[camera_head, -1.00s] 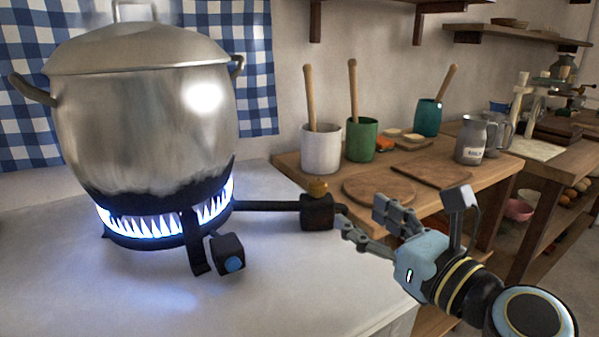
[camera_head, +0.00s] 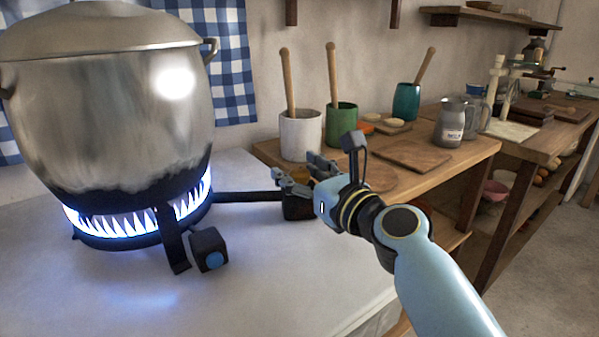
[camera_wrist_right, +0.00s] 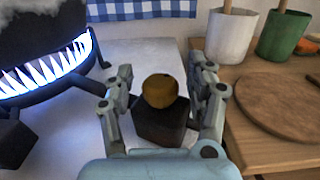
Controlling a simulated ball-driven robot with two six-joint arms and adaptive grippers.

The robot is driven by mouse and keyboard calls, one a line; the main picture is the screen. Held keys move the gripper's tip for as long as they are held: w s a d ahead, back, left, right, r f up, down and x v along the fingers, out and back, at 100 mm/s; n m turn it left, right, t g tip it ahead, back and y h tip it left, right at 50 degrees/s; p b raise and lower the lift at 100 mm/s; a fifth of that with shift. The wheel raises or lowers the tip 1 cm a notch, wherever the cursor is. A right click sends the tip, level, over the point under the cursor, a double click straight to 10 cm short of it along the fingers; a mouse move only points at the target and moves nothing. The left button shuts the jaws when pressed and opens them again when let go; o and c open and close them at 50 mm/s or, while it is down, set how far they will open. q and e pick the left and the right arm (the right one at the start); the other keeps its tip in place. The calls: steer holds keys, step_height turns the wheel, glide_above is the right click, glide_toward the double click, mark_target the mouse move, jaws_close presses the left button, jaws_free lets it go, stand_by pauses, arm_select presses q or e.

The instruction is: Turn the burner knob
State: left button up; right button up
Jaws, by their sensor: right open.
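The burner knob is a small yellow-brown knob (camera_wrist_right: 160,91) on top of a dark valve block (camera_wrist_right: 163,125). The block (camera_head: 298,208) sits at the end of a dark pipe (camera_head: 245,197) from the lit burner (camera_head: 120,226). My right gripper (camera_wrist_right: 160,88) is open, with one finger on each side of the knob in the right wrist view. I cannot tell whether either finger touches it. In the head view my right gripper (camera_head: 295,182) mostly hides the knob. My left gripper is not in view.
A large steel pot (camera_head: 110,105) stands over the blue flames at left. A wooden counter (camera_head: 440,182) holds white (camera_head: 301,137) and green (camera_head: 341,126) crocks. The white worktop's front is clear.

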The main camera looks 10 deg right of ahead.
steer(key=shift+c, duration=0.8)
jaws_close()
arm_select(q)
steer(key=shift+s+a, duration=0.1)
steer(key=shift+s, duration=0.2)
